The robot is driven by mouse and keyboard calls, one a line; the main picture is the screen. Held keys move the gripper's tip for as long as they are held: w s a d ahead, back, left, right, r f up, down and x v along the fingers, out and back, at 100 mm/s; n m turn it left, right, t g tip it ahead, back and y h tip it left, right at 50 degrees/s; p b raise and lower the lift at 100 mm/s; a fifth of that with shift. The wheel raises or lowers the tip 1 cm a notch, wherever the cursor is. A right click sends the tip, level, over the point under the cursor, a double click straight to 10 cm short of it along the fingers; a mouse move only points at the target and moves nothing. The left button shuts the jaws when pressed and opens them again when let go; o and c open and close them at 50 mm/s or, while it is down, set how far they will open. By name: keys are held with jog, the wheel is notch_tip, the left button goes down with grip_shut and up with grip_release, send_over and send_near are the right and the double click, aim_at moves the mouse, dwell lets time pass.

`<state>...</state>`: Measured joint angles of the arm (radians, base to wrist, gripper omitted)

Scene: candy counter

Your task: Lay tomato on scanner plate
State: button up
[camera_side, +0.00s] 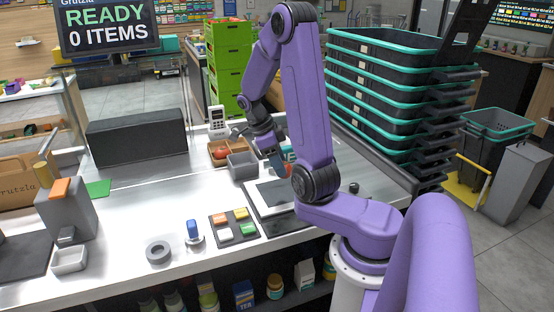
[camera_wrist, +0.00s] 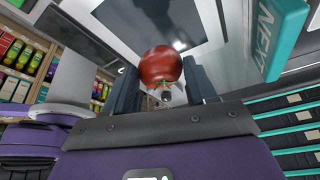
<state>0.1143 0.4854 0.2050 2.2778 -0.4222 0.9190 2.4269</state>
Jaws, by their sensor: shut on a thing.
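The red tomato (camera_wrist: 160,66) sits between the two fingers of my gripper (camera_wrist: 163,86) in the wrist view, and the gripper is shut on it. In the side view a bit of the tomato (camera_side: 287,170) shows beside my gripper (camera_side: 279,164), above the far part of the scanner. The scanner plate (camera_side: 273,195) is a dark panel in a pale frame on the counter, partly hidden by my arm. In the wrist view the dark plate (camera_wrist: 150,18) lies behind the tomato. I cannot tell the exact gap between tomato and plate.
A wooden tray (camera_side: 211,163) with another red item and a grey bin (camera_side: 242,172) stand just left of the gripper. A teal NEXT sign (camera_wrist: 274,38) is close on the right. A pad of coloured buttons (camera_side: 233,243) lies in front. Stacked baskets (camera_side: 385,100) stand beyond the counter.

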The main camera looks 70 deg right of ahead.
jog(key=shift+f, duration=0.1)
jog(key=shift+f, duration=1.8)
jog(key=shift+f, duration=0.65)
dwell(0.4)
jog(key=o, duration=0.8)
jog(key=shift+v, duration=3.05)
